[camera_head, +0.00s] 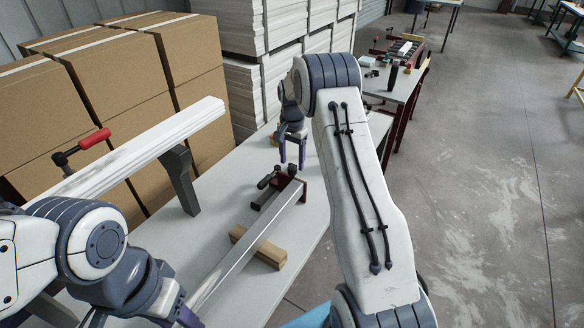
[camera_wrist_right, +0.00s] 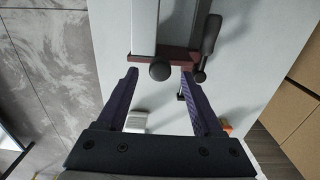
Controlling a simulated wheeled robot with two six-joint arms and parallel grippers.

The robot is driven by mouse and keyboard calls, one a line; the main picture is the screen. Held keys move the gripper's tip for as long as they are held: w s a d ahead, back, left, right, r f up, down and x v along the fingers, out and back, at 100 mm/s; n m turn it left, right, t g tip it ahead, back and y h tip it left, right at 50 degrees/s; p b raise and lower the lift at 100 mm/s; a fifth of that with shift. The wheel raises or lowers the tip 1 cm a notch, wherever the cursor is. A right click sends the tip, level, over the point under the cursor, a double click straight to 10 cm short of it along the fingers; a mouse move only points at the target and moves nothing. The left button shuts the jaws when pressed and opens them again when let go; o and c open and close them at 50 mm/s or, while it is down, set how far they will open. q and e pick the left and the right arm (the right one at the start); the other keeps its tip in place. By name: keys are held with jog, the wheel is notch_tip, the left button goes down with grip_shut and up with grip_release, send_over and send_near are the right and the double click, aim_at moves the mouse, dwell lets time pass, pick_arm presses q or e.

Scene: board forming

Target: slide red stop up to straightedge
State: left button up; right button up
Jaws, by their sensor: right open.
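The red stop (camera_head: 303,190) is a dark red piece at the far end of a long grey metal straightedge (camera_head: 245,240). In the right wrist view the red stop (camera_wrist_right: 180,55) lies across the end of the straightedge (camera_wrist_right: 144,25), with a dark round knob (camera_wrist_right: 160,71) in front. My right gripper (camera_head: 292,163) is open and empty, pointing down above the stop. In the right wrist view its fingertips (camera_wrist_right: 160,76) stand on either side of the knob; contact cannot be told. My left gripper (camera_head: 145,318) is at the bottom left, partly cut off.
A wooden block (camera_head: 258,247) lies under the straightedge on the pale table (camera_head: 225,205). A white board (camera_head: 140,150) on a dark support, with a red-handled clamp (camera_head: 85,145), stands left. Cardboard boxes (camera_head: 110,75) and white stacks (camera_head: 250,90) are behind. Another table (camera_head: 395,85) is beyond.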

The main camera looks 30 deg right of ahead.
notch_tip(320, 180, up, 8)
jog(key=b, duration=0.1)
jog(key=shift+f, duration=0.15)
dwell(0.4)
